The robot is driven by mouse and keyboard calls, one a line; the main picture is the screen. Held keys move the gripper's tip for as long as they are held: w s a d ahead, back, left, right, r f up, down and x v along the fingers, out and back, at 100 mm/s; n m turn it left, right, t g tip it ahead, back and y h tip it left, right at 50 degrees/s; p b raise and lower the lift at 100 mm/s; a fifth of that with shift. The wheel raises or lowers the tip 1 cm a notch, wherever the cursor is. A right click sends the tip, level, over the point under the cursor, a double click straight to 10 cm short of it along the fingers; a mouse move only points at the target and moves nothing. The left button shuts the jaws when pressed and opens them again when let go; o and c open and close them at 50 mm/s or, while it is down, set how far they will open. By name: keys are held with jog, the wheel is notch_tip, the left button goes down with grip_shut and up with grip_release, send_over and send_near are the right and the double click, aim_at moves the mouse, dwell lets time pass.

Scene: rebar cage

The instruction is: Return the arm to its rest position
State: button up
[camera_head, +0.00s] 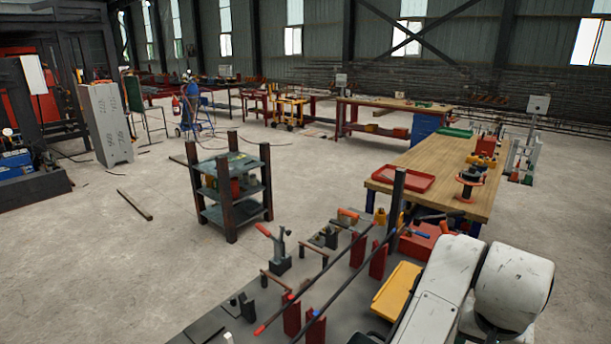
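White links of my arm fill the bottom right corner of the head view, over the near right part of a grey worktable (215,318). My gripper is not in view, so its fingers and anything in them cannot be seen. My arm hides part of the table's right side.
A yellow tray (397,290) lies beside my arm. A toggle clamp (278,250) stands on the grey table. A wooden workbench (430,165) bears a red tray (403,179). A shelf cart (232,190) stands behind the grey table. The concrete floor left of it is mostly clear.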

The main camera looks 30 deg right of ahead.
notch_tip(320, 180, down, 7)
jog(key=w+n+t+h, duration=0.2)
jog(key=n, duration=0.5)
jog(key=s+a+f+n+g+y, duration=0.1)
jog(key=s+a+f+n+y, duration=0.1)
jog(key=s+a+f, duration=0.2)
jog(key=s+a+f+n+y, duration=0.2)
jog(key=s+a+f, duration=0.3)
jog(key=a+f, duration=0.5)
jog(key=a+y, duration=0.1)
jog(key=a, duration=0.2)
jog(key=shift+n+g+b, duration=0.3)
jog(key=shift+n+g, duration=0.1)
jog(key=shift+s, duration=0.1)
